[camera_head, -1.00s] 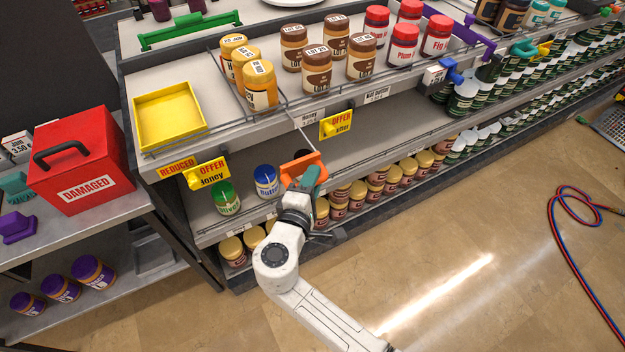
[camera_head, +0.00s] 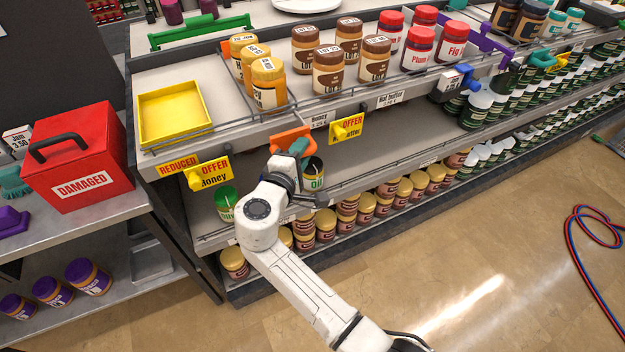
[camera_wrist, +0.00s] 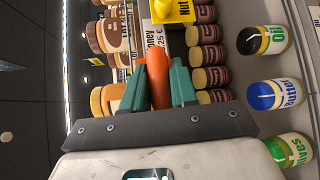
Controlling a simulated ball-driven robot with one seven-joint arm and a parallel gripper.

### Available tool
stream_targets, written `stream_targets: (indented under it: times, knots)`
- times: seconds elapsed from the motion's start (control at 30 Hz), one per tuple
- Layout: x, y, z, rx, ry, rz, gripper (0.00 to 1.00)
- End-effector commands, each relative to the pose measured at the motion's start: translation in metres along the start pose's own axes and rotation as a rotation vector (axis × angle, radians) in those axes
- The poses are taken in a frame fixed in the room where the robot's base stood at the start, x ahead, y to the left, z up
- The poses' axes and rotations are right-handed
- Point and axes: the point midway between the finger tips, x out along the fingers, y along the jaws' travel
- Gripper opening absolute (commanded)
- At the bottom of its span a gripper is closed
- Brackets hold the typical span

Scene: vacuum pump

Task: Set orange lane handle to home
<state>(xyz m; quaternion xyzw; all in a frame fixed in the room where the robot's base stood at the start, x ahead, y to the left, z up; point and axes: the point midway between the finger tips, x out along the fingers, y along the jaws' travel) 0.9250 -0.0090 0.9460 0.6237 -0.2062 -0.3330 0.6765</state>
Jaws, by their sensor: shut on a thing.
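The orange lane handle (camera_head: 290,137) is at the front edge of the upper shelf, below the row of honey jars (camera_head: 268,84). It also shows in the wrist view (camera_wrist: 158,78) between two teal fingers. My gripper (camera_head: 300,150) is shut on the handle; its fingertips also show in the wrist view (camera_wrist: 161,70). The fingers partly cover the handle, and I cannot tell whether it touches the shelf edge.
A yellow offer tag (camera_head: 347,128) hangs right of the handle. Below, an oil jar (camera_head: 314,174) and a green-lidded jar (camera_head: 226,203) stand close to my arm. Brown-labelled jars (camera_head: 328,70) stand beside the honey. A blue handle (camera_head: 462,80) is farther right.

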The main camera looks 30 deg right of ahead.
Motion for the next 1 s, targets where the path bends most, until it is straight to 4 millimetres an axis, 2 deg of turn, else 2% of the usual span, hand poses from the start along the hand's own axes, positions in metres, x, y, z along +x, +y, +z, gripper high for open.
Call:
stream_targets:
  times: [0.03, 0.2, 0.63, 0.67, 0.83, 1.0]
  knots:
    - [0.008, -0.006, -0.009, 0.005, 0.002, -0.003, 0.00]
    - [0.023, 0.000, -0.024, 0.002, 0.003, -0.005, 0.00]
    - [0.029, 0.006, -0.030, 0.001, 0.008, -0.006, 0.00]
    - [0.029, 0.006, -0.030, 0.001, 0.008, -0.006, 0.29]
    - [0.028, 0.007, -0.029, 0.000, 0.005, -0.004, 0.46]
    - [0.028, 0.007, -0.028, 0.000, 0.003, -0.003, 0.47]
